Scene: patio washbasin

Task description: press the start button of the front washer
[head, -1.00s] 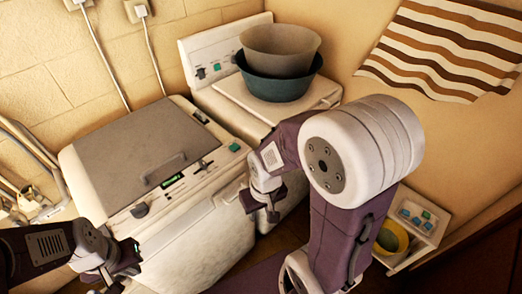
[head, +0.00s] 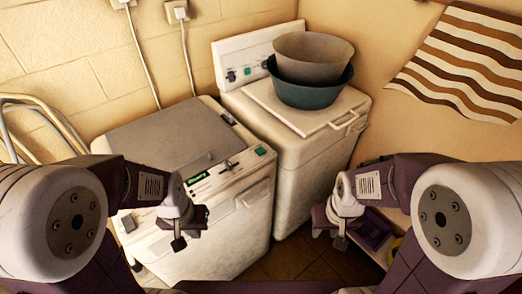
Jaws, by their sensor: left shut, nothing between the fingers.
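The front washer (head: 225,238) is a white machine with a grey lid (head: 165,140). Its sloped panel carries a lit green display (head: 195,176), a slider, a dark knob (head: 128,222) at the left end and a green button (head: 261,151) at the right end. I take this green button to be the start button; its label is too small to read. My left gripper (head: 180,243) is shut and empty, in front of the panel's left half and apart from the button. My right gripper (head: 338,242) is right of the washer and holds nothing visible; its finger gap is unclear.
A second white washer (head: 300,160) stands behind to the right, with a teal basin (head: 310,95) and a grey basin (head: 313,52) stacked on it. A striped cloth (head: 465,60) hangs on the right wall. Floor shows between my grippers.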

